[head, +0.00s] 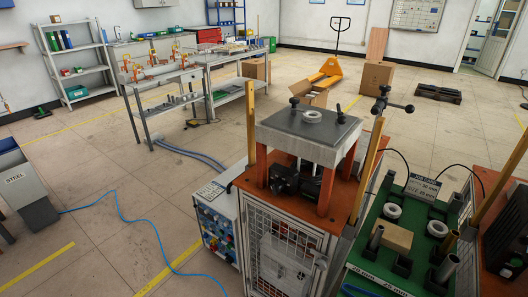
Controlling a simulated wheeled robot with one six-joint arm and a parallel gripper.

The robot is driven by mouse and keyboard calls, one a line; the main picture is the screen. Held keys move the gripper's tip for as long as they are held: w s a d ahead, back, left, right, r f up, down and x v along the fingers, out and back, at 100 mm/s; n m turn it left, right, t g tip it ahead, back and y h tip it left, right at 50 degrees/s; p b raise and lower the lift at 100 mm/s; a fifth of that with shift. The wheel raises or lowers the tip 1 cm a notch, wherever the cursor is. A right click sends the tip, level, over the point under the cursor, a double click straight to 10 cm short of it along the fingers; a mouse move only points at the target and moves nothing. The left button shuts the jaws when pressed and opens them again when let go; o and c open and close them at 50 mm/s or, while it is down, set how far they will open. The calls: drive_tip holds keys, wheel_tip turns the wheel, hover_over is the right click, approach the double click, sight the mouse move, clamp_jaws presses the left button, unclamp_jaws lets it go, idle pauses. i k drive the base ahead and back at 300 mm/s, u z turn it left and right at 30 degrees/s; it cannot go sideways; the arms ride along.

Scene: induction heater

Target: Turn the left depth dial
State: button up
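A heater machine stands at centre right with a grey top slab (285,128) on orange legs. Two small black knobs sit on the slab, one at its left back (294,102) and one at its right (341,118). A white ring (312,116) lies between them. Larger black ball-ended handles (382,90) rise beyond the slab's right side. A dark unit (284,180) sits under the slab, partly in shadow. I cannot tell which part is the left depth dial; no label for it is readable. My gripper is not in view.
A green fixture tray (365,284) with rings, tubes and a block stands at the right. Wooden-coloured posts (250,125) rise around the machine. A control panel (216,225) with coloured buttons is at its left. A blue cable (130,222) crosses the open floor.

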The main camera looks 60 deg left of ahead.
sight(278, 186)
drive_tip(key=u, duration=2.05)
